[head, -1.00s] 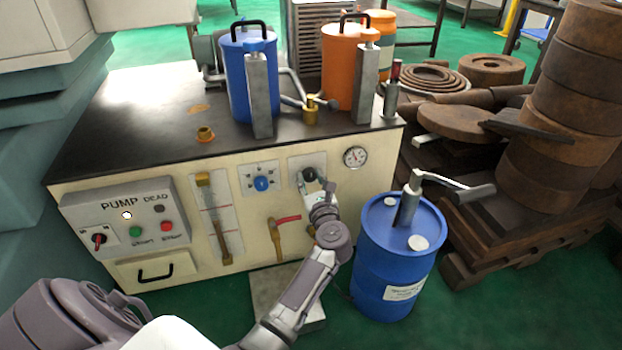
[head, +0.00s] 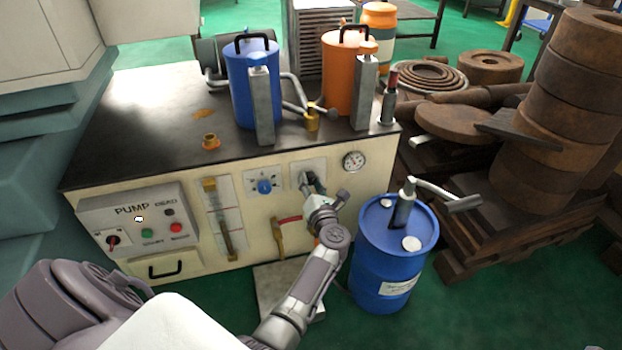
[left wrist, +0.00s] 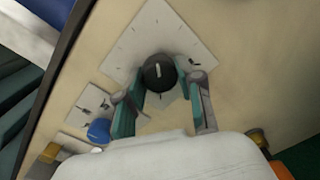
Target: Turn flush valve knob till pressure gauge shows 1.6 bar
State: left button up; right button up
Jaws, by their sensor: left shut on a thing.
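The black flush valve knob with a white mark (left wrist: 158,72) sits on a light square dial plate in the left wrist view. My left gripper (left wrist: 162,98) has its fingers on both sides of the knob and is shut on it. In the head view the left gripper (head: 313,185) reaches the dial plate (head: 308,166) on the cabinet front and mostly hides the knob. The round pressure gauge (head: 353,161) is on the panel right of the plate. Its needle is too small to read. My right gripper is out of view.
A blue knob (head: 264,186) is left of the gripper, and a red-handled valve (head: 287,220) is below. A blue drum (head: 395,250) with a crank stands close right of my forearm. The pump box (head: 135,222) is at the left, rusty parts (head: 545,150) at the right.

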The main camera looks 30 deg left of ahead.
pick_arm(q)
jog(key=shift+m, duration=0.3)
jog(key=shift+r, duration=0.1)
jog(key=o, duration=1.2)
jog(key=shift+c, duration=0.2)
